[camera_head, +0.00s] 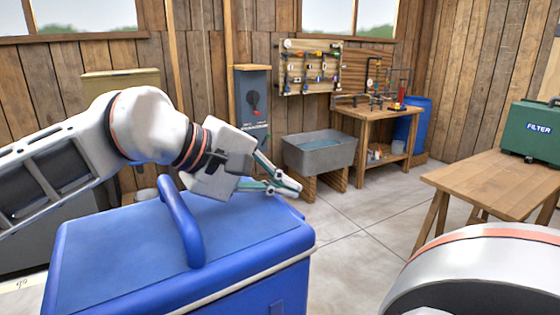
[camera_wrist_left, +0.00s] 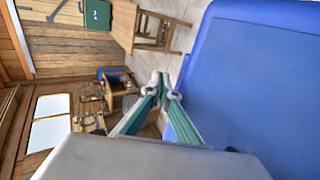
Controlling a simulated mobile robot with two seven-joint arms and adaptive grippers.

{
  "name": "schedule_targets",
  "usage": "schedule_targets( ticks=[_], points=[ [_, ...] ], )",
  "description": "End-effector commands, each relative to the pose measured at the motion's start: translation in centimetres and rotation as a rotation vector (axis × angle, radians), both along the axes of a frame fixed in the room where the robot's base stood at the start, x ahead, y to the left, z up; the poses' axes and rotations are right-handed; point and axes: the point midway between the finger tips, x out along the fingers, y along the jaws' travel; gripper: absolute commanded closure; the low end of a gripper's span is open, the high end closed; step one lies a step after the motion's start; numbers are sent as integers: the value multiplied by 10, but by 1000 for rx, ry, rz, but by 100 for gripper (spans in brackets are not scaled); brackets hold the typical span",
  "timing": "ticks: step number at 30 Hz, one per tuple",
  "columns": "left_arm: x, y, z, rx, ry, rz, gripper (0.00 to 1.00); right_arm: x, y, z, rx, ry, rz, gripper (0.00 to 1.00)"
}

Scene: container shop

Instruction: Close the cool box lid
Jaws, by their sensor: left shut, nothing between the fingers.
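The blue cool box (camera_head: 255,297) stands in front of me at the lower left of the head view. Its blue lid (camera_head: 110,240) lies level on the box, with a pale seam below its edge and no visible gap. A raised blue handle (camera_head: 182,225) stands over the lid. My left gripper (camera_head: 290,188) is shut and empty, just above the lid's far right corner. In the left wrist view its fingertips (camera_wrist_left: 168,88) point past the edge of the blue lid (camera_wrist_left: 265,85). My right gripper is out of view.
A wooden table (camera_head: 500,185) with a green filter case (camera_head: 530,130) stands at the right. A grey tub (camera_head: 320,150) and a workbench (camera_head: 385,118) stand at the back. Open floor (camera_head: 355,225) lies right of the cool box. My right arm shows at lower right.

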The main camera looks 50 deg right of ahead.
Motion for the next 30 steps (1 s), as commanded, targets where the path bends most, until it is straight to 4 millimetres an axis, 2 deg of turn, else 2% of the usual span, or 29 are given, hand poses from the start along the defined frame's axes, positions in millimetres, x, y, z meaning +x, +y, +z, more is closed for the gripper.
schedule_targets(
  ticks=[7, 19, 25, 30],
  points=[
    [-1, 0, -19, 51, -8, -1, 100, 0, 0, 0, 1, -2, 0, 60],
    [-3, -1, -25, 58, -3, -6, 100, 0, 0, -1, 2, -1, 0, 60],
    [-2, 6, -19, 56, -4, -6, 100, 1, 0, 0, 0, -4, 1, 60],
    [6, 29, 0, 49, -5, -1, 100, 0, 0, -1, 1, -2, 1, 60]
  ],
)
